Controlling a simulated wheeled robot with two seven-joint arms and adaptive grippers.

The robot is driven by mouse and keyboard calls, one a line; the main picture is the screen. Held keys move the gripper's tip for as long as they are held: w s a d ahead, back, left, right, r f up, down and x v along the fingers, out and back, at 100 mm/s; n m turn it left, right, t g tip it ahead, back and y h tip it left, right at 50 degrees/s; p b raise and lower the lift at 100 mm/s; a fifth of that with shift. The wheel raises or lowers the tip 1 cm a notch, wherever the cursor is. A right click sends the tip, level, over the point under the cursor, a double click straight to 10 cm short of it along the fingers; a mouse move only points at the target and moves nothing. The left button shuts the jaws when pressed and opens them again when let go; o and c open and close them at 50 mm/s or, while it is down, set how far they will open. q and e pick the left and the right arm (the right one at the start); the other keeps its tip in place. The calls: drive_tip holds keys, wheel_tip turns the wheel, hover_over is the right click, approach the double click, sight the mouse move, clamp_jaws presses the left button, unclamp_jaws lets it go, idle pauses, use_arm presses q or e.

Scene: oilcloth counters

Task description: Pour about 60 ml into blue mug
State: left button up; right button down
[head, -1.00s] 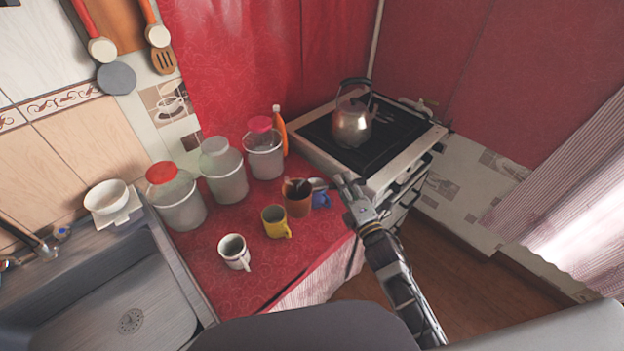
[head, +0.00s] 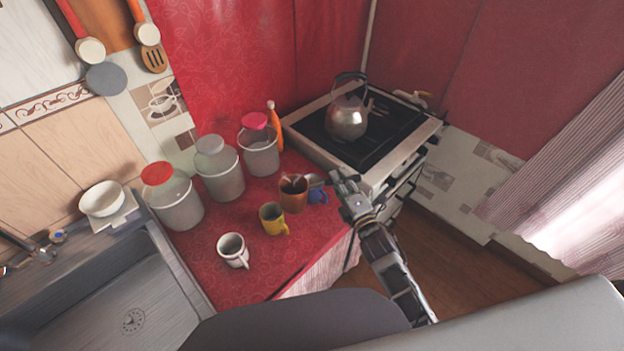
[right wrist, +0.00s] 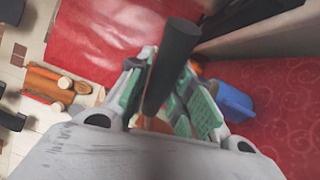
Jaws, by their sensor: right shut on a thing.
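The blue mug (head: 318,197) stands on the red counter near its front right edge, partly covered by a small grey vessel (head: 314,180). In the right wrist view the blue mug (right wrist: 233,102) is right of the fingers. My right gripper (head: 338,181) is beside the grey vessel, right of the blue mug. In the right wrist view my right gripper (right wrist: 165,95) is shut on a black handle (right wrist: 172,65), which seems to belong to the grey vessel. The vessel's contents and any stream are not visible. My left gripper is out of view.
A brown mug (head: 293,194) stands close left of the blue mug, then a yellow mug (head: 271,219) and a white mug (head: 233,251). Several lidded jars (head: 219,172) stand behind. A kettle (head: 346,120) sits on the stove (head: 385,170). A sink (head: 95,300) is at left.

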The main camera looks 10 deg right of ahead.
drive_tip(key=shift+w+d+p, duration=0.15)
drive_tip(key=shift+w+p, duration=0.15)
drive_tip(key=shift+p, duration=0.05)
drive_tip(key=w+d+f+m+g+p, duration=0.3)
drive_tip(key=w+f+m+g+p, duration=0.1)
drive_tip(key=f, duration=0.4)
drive_tip(key=shift+f+m+g+y+p, duration=0.45)
drive_tip(key=shift+m+g, duration=0.45)
drive_tip(key=shift+g, duration=0.3)
drive_tip(key=shift+w, duration=0.1)
drive_tip(key=shift+f+m+g, duration=0.3)
drive_tip(key=shift+f+g, duration=0.1)
drive_tip(key=shift+f, duration=0.3)
